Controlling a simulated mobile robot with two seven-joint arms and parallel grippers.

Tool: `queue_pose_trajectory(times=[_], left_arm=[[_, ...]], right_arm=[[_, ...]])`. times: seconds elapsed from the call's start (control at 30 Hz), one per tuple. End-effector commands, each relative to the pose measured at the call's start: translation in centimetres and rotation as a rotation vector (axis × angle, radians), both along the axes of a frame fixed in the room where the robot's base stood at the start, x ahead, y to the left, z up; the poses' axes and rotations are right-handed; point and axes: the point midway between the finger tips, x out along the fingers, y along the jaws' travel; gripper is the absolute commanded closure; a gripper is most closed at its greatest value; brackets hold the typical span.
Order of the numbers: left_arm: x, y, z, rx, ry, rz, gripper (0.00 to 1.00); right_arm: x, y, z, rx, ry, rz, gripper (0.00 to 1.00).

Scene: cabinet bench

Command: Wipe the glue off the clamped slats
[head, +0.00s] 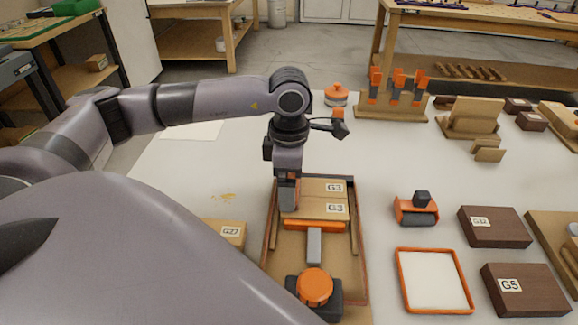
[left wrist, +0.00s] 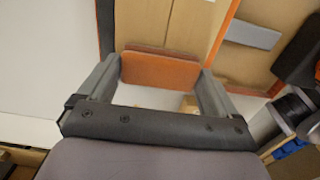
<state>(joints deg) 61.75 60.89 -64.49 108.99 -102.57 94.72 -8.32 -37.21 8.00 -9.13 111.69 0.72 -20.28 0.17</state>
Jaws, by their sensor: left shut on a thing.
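Two light wooden slats marked G3 (head: 325,189) lie side by side in a brown frame (head: 363,240) in the head view. An orange clamp bar (head: 315,226) presses along their near side, with a grey rod and an orange knob (head: 314,286). My left gripper (head: 288,207) points down at the left end of the slats. In the left wrist view its fingers (left wrist: 160,75) are shut on an orange-brown pad (left wrist: 158,70), close to the slats (left wrist: 180,25); contact is unclear. No glue can be made out on the slats. My right gripper is not in view.
Yellow-brown smears (head: 222,196) mark the white table left of the frame. A block marked G2 (head: 228,232) sits at its left. A clamp rack (head: 391,106) stands behind.

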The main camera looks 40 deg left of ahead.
Motion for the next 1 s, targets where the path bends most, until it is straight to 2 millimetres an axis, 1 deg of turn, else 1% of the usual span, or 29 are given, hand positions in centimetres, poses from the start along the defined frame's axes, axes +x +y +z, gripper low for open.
queue_pose_trajectory(times=[0.3,0.57,0.83,1.0], left_arm=[[1.0,-1.5,-0.1,-0.002,0.001,-0.002,0.32],[1.4,-1.9,0.0,-0.001,0.0,-0.001,0.32],[2.3,-3.1,0.1,-0.002,-0.001,-0.002,0.32],[2.5,-3.4,0.2,-0.001,-0.001,-0.001,0.32]], right_arm=[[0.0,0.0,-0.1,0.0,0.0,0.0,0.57],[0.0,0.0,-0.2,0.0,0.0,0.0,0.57],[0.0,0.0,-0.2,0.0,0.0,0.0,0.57],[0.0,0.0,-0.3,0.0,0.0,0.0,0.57]])
